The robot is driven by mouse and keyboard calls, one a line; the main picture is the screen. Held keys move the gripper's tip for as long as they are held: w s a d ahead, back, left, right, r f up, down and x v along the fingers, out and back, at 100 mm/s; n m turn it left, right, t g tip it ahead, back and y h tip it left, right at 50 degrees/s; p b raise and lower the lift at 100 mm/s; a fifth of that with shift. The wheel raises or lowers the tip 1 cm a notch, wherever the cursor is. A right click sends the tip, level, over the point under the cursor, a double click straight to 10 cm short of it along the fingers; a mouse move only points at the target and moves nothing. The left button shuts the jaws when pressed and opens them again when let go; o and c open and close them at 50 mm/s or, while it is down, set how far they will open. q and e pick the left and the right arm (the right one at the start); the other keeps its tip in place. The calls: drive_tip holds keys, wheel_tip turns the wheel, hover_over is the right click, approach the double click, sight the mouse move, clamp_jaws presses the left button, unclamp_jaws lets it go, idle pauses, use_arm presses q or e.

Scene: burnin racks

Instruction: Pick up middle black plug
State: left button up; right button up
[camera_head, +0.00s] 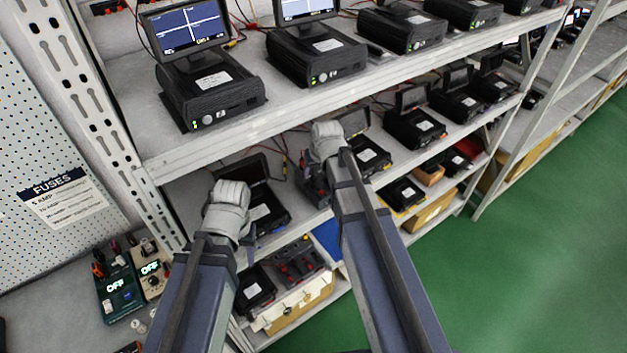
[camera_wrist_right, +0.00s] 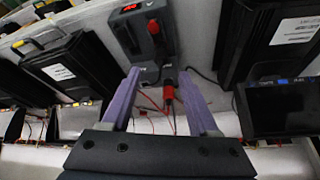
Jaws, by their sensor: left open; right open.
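In the right wrist view my right gripper (camera_wrist_right: 160,78) is open, its two pale purple fingers pointing at a dark grey device (camera_wrist_right: 130,38) with a lit red display. A black plug (camera_wrist_right: 168,74) sits at the device's lower face, between the fingertips and apart from both. A red connector (camera_wrist_right: 168,93) is in line with it, nearer to me. Another red plug (camera_wrist_right: 153,27) is higher on the device. In the head view my right wrist hides most of this device (camera_head: 314,190) on the middle shelf.
Black units (camera_head: 312,55) with screens line the upper shelf (camera_head: 240,125), close above both wrists. Black cases (camera_wrist_right: 60,68) flank the device in the wrist view. Thin red and black cables hang behind. A fuses sign (camera_head: 62,200) and two meters (camera_head: 120,290) are at left.

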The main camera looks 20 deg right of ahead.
sight(314, 179)
drive_tip(key=shift+s+b+x, duration=0.15)
drive_tip(key=shift+b+x, duration=1.7)
drive_tip(key=shift+x, duration=0.15)
drive_tip(key=shift+s+b+x, duration=0.1)
drive_tip(key=shift+b+x, duration=1.7)
drive_tip(key=shift+x, duration=0.2)
drive_tip(key=shift+a, duration=0.1)
clamp_jaws()
